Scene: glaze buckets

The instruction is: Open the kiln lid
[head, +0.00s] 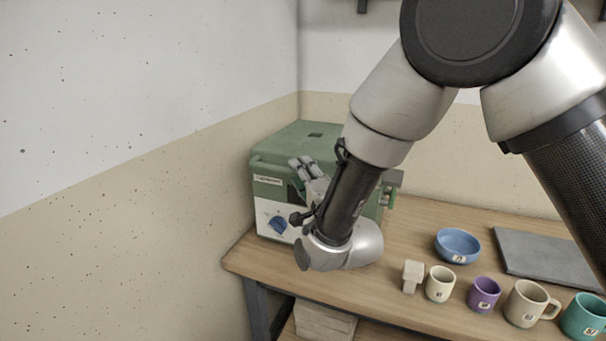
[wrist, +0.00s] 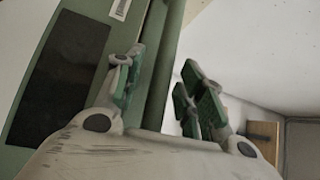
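The kiln (head: 270,186) stands at the left end of the table, with a green upper body, a white lower front and a blue dial (head: 278,225). Its green lid (head: 300,140) lies flat and looks closed. My gripper (head: 303,168) is at the kiln's upper front, near the lid's front edge, and my forearm hides the kiln's right front. In the wrist view my gripper (wrist: 163,88) is open, its green-padded fingers apart. A green bar or edge of the kiln (wrist: 165,55) runs between them; I cannot tell whether either finger touches it.
On the wooden table (head: 390,285), right of my arm, are a small wooden block piece (head: 413,275), a blue bowl (head: 458,246), several mugs (head: 484,294) and a grey slab (head: 545,257). A wall stands close on the kiln's left. Boxes (head: 325,318) sit below the tabletop.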

